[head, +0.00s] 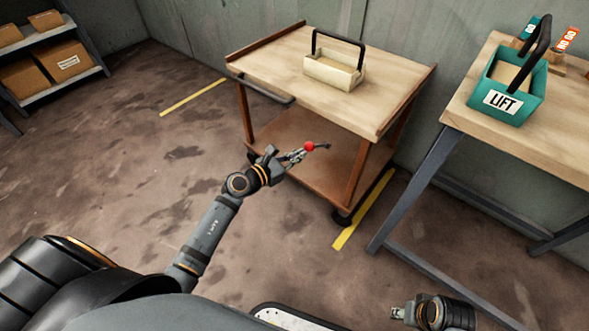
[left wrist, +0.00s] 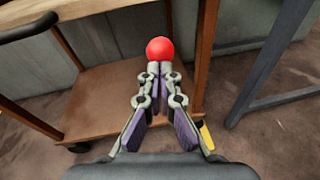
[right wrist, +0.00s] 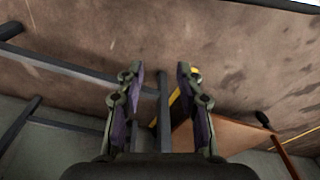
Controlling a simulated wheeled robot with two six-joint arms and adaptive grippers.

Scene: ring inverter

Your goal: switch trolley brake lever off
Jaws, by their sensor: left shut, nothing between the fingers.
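The wooden trolley (head: 290,60) stands against the wall at the centre of the head view, with a dark push handle (head: 265,91) on its left side. The brake lever's red knob (head: 309,146) sits at the trolley's near side, with a short dark stem to its right. My left gripper (head: 299,154) is shut, its fingertips right at the knob. In the left wrist view the red knob (left wrist: 160,49) shows just beyond the closed fingertips; I cannot tell if they touch. My right gripper (right wrist: 160,75) is open and empty, low at the right of the head view.
A cream tote with a black handle (head: 334,70) stands on the trolley top. A teal LIFT tote (head: 506,88) stands on the workbench (head: 530,139) to the right. Shelves with cardboard boxes (head: 52,68) are at far left. Yellow floor strips (head: 362,210) flank the trolley. The floor at left is clear.

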